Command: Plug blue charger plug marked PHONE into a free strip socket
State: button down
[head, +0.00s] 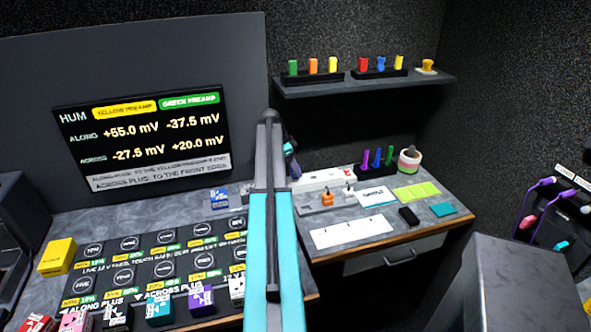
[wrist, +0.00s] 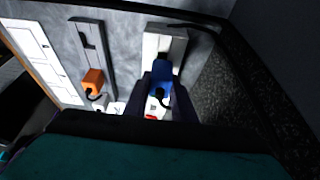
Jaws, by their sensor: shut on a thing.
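My gripper (wrist: 160,92) is shut on the blue plug (wrist: 161,74), which sits between its dark fingers in the wrist view. The plug lies over the power strip (wrist: 167,44); I cannot tell whether it touches the strip. A black cord curls below the plug. In the head view my gripper (head: 291,160) is partly hidden behind my arm, at the left end of the white strip (head: 325,179), and the blue plug is not clearly seen. The strip's red switch shows at its right end. The PHONE marking cannot be read.
An orange plug (head: 327,199) stands in front of the strip on a grey holder (wrist: 94,50). A white card (head: 376,197), black phone (head: 409,216) and paper sheet (head: 352,232) lie nearby. A shelf (head: 365,87) hangs above; a display (head: 145,138) stands left.

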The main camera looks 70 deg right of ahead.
jog(key=shift+f+b, duration=0.6)
jog(key=shift+f, duration=0.65)
jog(key=c, duration=1.4)
grip_release()
jog(key=shift+r, duration=0.1)
jog(key=b+v, duration=0.2)
jog(key=v, duration=1.1)
jog(key=shift+a+r+b, duration=0.15)
jog(key=shift+r+b, duration=0.1)
jog(key=shift+b, duration=0.15)
jog(key=shift+w, duration=0.1)
